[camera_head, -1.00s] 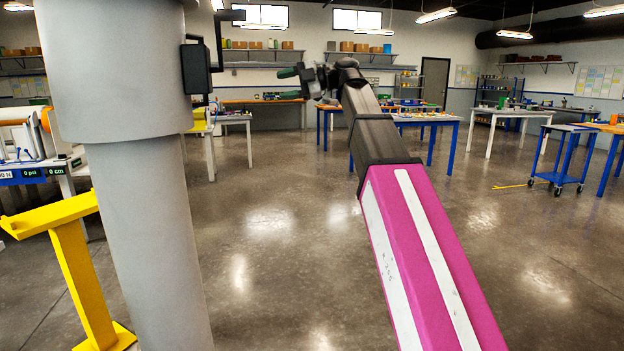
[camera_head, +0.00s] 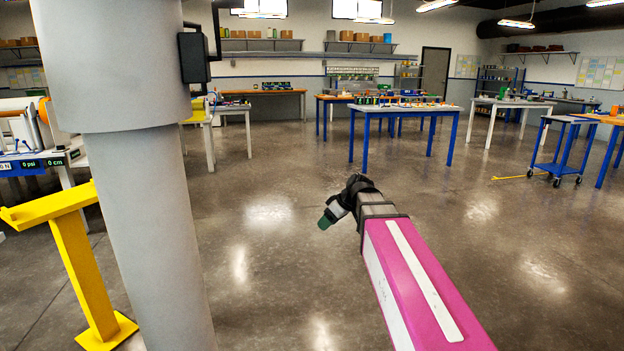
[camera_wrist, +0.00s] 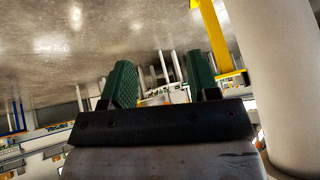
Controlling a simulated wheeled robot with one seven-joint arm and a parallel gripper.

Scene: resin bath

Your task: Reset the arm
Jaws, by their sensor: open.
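My gripper (camera_head: 325,219) hangs at the end of my arm in the head view, low over the bare floor in the middle of the room. Only one green fingertip shows there. In the wrist view my gripper (camera_wrist: 160,80) has two green ribbed fingers set wide apart. It is open with nothing between the fingers. The wrist view is tilted, with the floor at the top.
A yellow stand (camera_head: 82,270) is at the left. A blue-legged table (camera_head: 405,110) with small items stands beyond my arm, and a blue cart (camera_head: 563,150) is at the right. The concrete floor (camera_head: 270,215) around my gripper is clear.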

